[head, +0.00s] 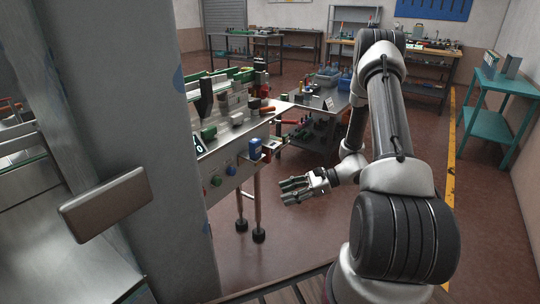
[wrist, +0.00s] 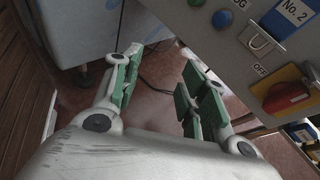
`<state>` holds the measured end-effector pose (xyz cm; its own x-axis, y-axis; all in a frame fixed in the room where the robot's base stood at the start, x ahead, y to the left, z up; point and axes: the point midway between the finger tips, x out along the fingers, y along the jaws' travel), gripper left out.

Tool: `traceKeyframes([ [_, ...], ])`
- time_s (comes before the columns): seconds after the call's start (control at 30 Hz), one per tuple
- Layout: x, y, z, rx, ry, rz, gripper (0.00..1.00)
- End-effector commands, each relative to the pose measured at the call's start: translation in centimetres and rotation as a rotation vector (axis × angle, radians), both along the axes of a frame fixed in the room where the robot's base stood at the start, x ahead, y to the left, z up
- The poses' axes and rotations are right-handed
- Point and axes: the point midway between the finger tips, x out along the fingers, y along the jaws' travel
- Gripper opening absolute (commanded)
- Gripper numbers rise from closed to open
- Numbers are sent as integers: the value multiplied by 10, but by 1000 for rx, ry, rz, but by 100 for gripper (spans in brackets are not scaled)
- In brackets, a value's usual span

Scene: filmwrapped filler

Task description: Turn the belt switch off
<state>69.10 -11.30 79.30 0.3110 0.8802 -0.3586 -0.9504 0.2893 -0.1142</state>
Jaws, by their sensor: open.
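A red rotary switch handle (wrist: 287,97) on a yellow plate sits at the right of the wrist view, on the grey panel of the machine. A label "OFF" (wrist: 259,69) is beside it. I cannot tell which position the handle points to. In the head view the machine's switch area (head: 269,146) is small, at the panel's right end. My gripper (head: 284,190) is open and empty, low and to the right of the panel. In the wrist view my gripper's green-padded fingers (wrist: 160,72) are apart, with the switch off to their right, not between them.
The panel also has a blue "No. 2" tag (wrist: 294,12), a metal hasp (wrist: 261,43) and a blue button (wrist: 221,18). A grey pillar (head: 150,130) stands at left in the head view. A cluttered table (head: 325,98) is behind. The floor right of the machine is clear.

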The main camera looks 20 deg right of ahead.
Motion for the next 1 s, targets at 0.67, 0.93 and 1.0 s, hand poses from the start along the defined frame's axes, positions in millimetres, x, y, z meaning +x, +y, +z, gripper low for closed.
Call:
traceKeyframes([
  [0.67,195,-51,13,373,-132,-647,43],
  [0.93,230,-28,13,372,-130,-647,43],
  [1.0,235,-24,13,372,-130,-647,43],
])
